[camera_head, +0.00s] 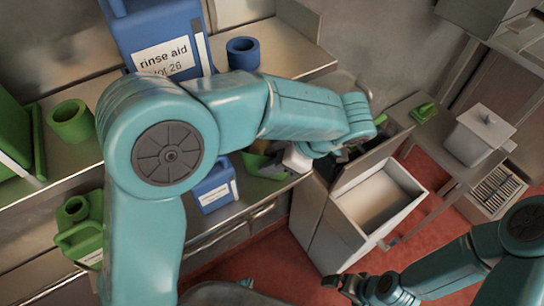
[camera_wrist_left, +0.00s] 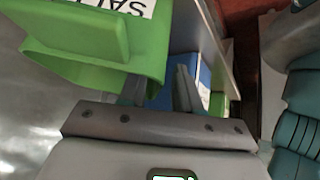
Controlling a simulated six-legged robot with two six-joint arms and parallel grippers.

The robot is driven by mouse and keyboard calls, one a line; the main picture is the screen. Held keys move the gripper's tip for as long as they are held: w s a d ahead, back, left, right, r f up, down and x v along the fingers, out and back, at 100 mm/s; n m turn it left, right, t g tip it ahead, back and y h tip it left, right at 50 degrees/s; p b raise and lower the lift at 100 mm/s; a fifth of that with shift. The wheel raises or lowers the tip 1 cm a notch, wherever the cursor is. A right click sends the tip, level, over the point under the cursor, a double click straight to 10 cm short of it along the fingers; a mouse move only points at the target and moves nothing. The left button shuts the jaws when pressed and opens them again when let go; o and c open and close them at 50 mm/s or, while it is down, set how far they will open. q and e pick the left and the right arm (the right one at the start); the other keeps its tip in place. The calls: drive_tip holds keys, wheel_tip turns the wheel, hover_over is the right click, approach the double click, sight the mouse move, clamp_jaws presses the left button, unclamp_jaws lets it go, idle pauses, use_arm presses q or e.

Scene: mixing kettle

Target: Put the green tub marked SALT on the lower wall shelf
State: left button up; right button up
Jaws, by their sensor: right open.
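The green SALT tub (camera_head: 262,160) is partly hidden behind my left arm in the head view. In the left wrist view the tub (camera_wrist_left: 105,45) fills the upper left, close to the fingers, its white label upside down and cut off by the frame. My left gripper (camera_wrist_left: 162,90) has its fingers apart at the tub's right edge; whether they press on its wall is unclear. My right gripper (camera_head: 345,287) is open and empty, low over the red floor. Two shelf-like levels run along the wall at left, an upper one (camera_head: 270,55) and a lower one (camera_head: 245,190).
A blue rinse aid jug (camera_head: 155,30), blue cup (camera_head: 242,53) and green cup (camera_head: 71,121) stand on the upper level. A green jug (camera_head: 80,232) and a small blue container (camera_head: 215,187) are below. An open white bin (camera_head: 378,200) stands right of my left gripper.

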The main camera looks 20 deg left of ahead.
use_arm(q)
drive_tip(key=shift+a+r, duration=0.1)
drive_tip(key=shift+r, duration=0.05)
drive_tip(key=shift+w+r, duration=0.1)
drive_tip(key=shift+r, duration=0.1)
drive_tip(key=p+v, duration=0.1)
drive_tip(key=v, duration=1)
drive_tip(key=shift+d+r, duration=0.2)
drive_tip(key=shift+d, duration=0.15)
drive_tip(key=shift+d, duration=0.1)
